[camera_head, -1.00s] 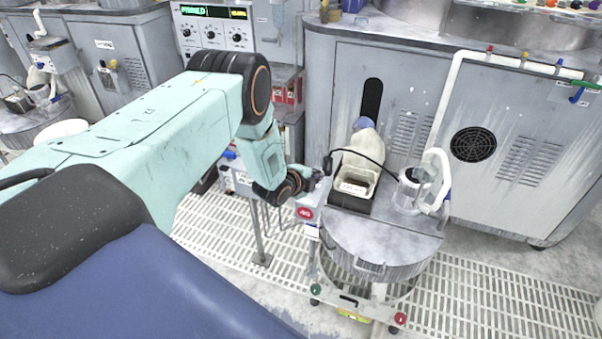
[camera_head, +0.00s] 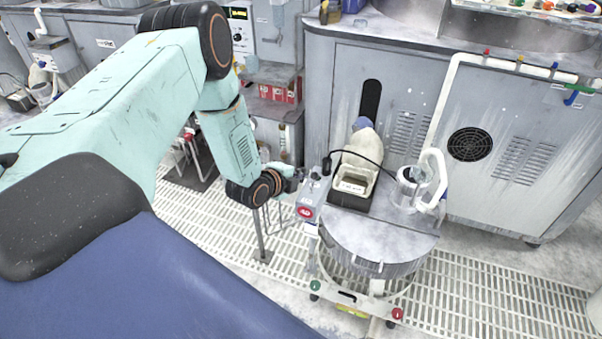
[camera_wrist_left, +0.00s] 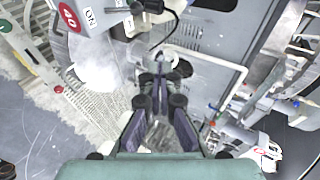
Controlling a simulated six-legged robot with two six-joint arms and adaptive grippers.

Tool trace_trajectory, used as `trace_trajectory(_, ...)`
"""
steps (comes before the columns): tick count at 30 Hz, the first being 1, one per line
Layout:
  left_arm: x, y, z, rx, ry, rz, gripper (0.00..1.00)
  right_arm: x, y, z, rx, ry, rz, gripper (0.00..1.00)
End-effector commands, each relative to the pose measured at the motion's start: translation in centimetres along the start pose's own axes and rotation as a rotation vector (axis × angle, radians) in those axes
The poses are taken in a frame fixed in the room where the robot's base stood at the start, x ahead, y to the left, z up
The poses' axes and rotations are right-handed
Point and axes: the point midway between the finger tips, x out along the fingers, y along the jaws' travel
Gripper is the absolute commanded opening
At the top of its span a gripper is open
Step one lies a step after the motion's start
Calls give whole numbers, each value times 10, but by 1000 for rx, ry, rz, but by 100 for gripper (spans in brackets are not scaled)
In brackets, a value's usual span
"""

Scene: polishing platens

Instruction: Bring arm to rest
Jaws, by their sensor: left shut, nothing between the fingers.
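My left arm (camera_head: 115,95), mint green with black joints, comes in from the left in the head view and bends down at the elbow. Its left gripper (camera_head: 297,174) is small and dark there, beside the grey control box of the round polishing stand, partly hidden by the wrist. In the left wrist view the left gripper (camera_wrist_left: 160,72) shows with its fingers together and nothing between them. I cannot tell whether it touches the box. My right gripper is in neither view.
The polishing stand (camera_head: 385,245) carries a white bottle-like unit (camera_head: 362,150) and a clear jar (camera_head: 406,192). Grey cabinets (camera_head: 415,125) stand behind it. A light floor grating (camera_head: 480,290) lies open at the lower right. Red boxes (camera_head: 280,93) sit on a shelf.

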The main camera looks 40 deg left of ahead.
Motion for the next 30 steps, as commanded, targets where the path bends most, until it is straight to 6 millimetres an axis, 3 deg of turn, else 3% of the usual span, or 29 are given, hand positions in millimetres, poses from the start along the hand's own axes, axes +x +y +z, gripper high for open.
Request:
trace_trajectory(12,0,1,-1,-8,0,0,0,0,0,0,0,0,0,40)
trace_trajectory(17,-1,5,1,-174,-10,17,0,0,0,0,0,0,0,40)
trace_trajectory(20,-11,28,0,-413,-48,81,0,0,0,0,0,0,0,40)
trace_trajectory(23,-29,63,-14,-664,-101,175,0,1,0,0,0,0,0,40)
trace_trajectory(26,-55,104,-35,-902,-180,284,0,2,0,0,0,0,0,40)
trace_trajectory(30,-108,164,-68,-1202,-354,445,0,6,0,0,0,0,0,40)
